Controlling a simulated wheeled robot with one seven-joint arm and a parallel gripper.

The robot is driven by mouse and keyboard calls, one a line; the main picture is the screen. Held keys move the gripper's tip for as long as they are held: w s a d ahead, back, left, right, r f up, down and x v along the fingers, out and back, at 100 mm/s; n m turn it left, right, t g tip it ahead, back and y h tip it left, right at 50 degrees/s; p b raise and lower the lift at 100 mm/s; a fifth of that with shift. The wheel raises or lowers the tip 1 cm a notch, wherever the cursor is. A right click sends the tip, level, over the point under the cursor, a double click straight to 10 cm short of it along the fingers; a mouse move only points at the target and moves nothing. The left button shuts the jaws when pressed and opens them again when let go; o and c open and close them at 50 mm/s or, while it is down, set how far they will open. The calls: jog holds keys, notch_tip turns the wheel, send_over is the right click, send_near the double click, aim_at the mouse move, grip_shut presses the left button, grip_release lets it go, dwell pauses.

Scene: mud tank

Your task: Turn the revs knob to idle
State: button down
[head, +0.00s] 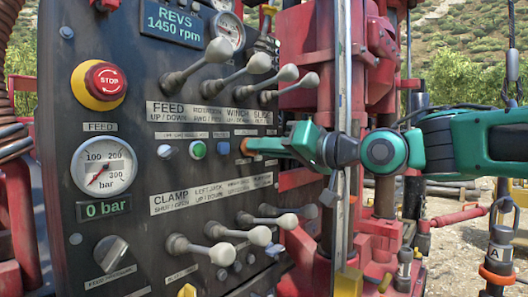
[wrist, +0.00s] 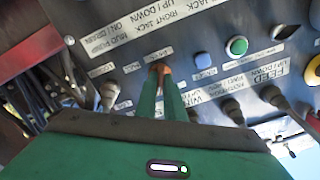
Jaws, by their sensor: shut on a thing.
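The revs display (head: 174,25) on the dark control panel reads 1450 rpm. My gripper (head: 247,146) reaches in from the right in the head view, its orange-tipped fingers against the panel in the row of small controls, right of the blue button. In the wrist view my gripper (wrist: 162,70) has its green fingers close together on a small control that I take to be the revs knob. The fingertips hide nearly all of this knob, so its pointer and setting cannot be read.
A green button (head: 197,149) and a blue button (head: 223,147) sit left of my fingers. Grey-knobbed levers stick out above (head: 288,73) and below (head: 287,221), close to my gripper. A red stop button (head: 105,81) and a pressure gauge (head: 103,166) are farther left.

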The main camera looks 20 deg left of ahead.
jog(key=n, duration=0.2)
jog(key=f+n, duration=0.1)
jog(key=n, duration=0.2)
jog(key=shift+w+d+n, duration=0.1)
jog(key=shift+w+n, duration=0.1)
jog(key=shift+n, duration=0.1)
dwell(0.5)
jog(key=c, duration=1.9)
grip_release()
jog(key=shift+w, duration=0.1)
jog(key=shift+o, duration=0.2)
jog(key=shift+r, duration=0.25)
jog(key=v, duration=1)
jog(key=shift+s+d, duration=0.2)
jog(key=shift+d, duration=0.1)
jog(key=shift+f, duration=0.15)
